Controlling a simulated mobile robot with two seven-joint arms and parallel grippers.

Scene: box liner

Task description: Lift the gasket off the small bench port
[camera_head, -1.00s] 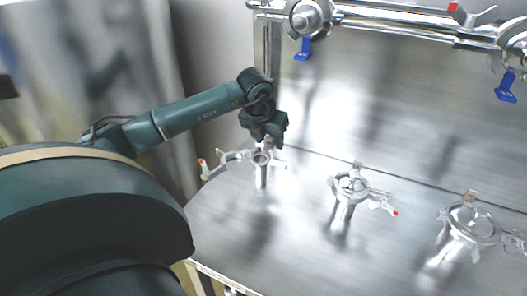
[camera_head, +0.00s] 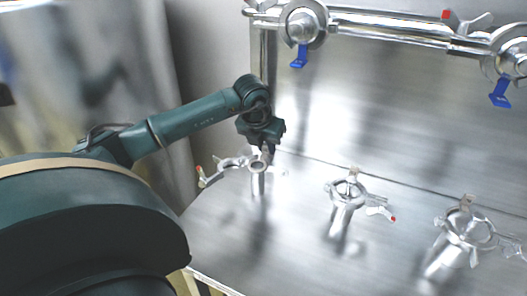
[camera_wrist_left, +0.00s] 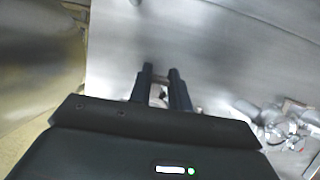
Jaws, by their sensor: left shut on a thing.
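The small bench port (camera_head: 258,184) is a narrow upright steel stem with a ring-shaped top, at the left of the bench. An open clamp with a red-tipped lever lies around or beside its top. My left gripper (camera_head: 266,153) points down right at the port's top. It also shows in the left wrist view (camera_wrist_left: 160,72), its two dark fingers close together with a narrow gap. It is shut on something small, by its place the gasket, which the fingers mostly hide. I cannot tell whether the gasket still touches the port. My right gripper is out of view.
A middle port (camera_head: 342,215) and a larger right port (camera_head: 447,250) stand on the steel bench (camera_head: 295,260), each with a clamp and a tan tab on top. A pipe with blue-handled valves (camera_head: 299,56) runs along the back wall. Bare bench lies between the ports.

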